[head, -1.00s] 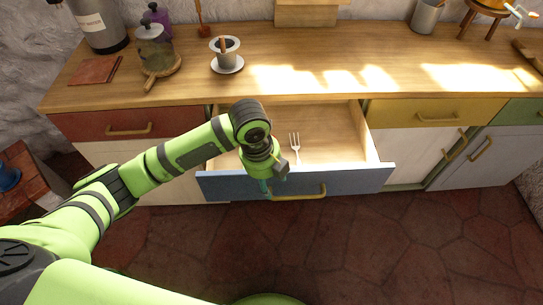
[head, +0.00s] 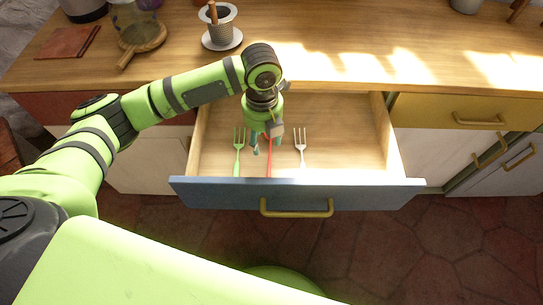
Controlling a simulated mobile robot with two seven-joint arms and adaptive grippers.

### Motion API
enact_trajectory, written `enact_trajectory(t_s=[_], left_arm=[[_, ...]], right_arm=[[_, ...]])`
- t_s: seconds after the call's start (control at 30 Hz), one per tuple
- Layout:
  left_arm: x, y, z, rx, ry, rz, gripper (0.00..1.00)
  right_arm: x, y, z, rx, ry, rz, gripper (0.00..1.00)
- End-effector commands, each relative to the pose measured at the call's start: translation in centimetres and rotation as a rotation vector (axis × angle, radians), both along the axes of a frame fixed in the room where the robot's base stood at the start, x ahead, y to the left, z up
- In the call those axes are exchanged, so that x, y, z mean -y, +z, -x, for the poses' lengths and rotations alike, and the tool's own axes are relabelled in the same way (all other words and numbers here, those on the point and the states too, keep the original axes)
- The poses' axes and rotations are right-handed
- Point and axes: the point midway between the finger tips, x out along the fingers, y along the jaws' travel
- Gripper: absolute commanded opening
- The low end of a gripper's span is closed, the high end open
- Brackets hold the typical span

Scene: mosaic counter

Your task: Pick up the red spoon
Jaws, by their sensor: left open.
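The red spoon (head: 268,160) lies in the open drawer between two forks; I see a thin red strip, and its upper part is hidden behind my left gripper. My left gripper (head: 262,148) points down into the drawer, open, right over the red strip. I cannot tell whether its fingers touch it. My right gripper is not in view.
The drawer with a blue front (head: 300,194) is pulled out. A green fork (head: 238,155) lies left of the red piece and a pale fork (head: 300,145) right of it.

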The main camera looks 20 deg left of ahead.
Motion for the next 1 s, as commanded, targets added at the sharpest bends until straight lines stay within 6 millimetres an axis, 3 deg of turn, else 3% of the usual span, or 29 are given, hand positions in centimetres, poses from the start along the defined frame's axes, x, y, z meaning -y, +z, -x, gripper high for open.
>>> enact_trajectory(t_s=[0.13,0.43,0.77,0.9,1.0], left_arm=[[0.2,-1.6,0.1,-0.004,0.000,0.000,0.53],[0.9,-5.7,0.4,-0.003,0.001,0.000,0.53],[0.9,-6.4,0.3,0.000,-0.001,0.000,0.53],[0.9,-6.4,0.3,0.000,-0.001,0.000,0.00],[0.9,-6.4,0.3,0.000,0.000,0.000,0.00]], right_arm=[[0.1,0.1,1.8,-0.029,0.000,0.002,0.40],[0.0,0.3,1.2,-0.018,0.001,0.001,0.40],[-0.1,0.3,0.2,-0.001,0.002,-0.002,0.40],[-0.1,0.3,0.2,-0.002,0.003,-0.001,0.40],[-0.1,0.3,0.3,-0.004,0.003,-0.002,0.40]])
